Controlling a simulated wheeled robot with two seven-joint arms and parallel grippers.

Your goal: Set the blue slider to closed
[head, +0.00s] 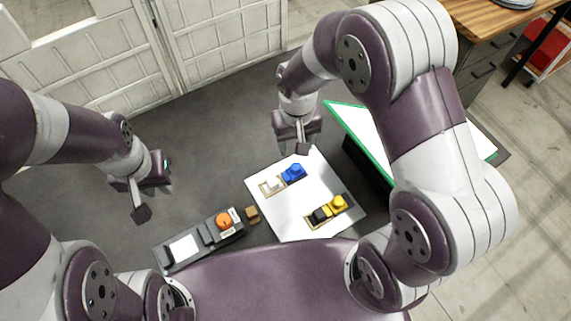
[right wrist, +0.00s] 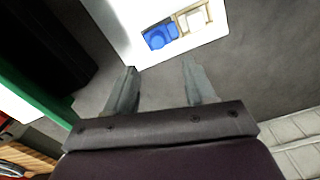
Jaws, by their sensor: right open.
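The blue slider (head: 293,173) sits at the right end of its tan-framed track on a white board (head: 290,217). A pale block or plate (head: 271,186) fills the track's left end. The blue slider also shows in the right wrist view (right wrist: 158,38), beside the pale part (right wrist: 193,20). My right gripper (head: 293,149) is open and empty, just beyond the board's far edge, above and apart from the blue slider. Its two fingers (right wrist: 160,68) show spread in the right wrist view. My left gripper (head: 142,211) hangs at the left, away from the board; its opening is unclear.
A yellow slider (head: 338,203) with a black part beside it sits on a second track nearer me. A grey box (head: 205,236) with an orange knob (head: 223,220) and a small tan block (head: 253,214) lie left of the board. A green-edged panel (head: 352,125) stands right.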

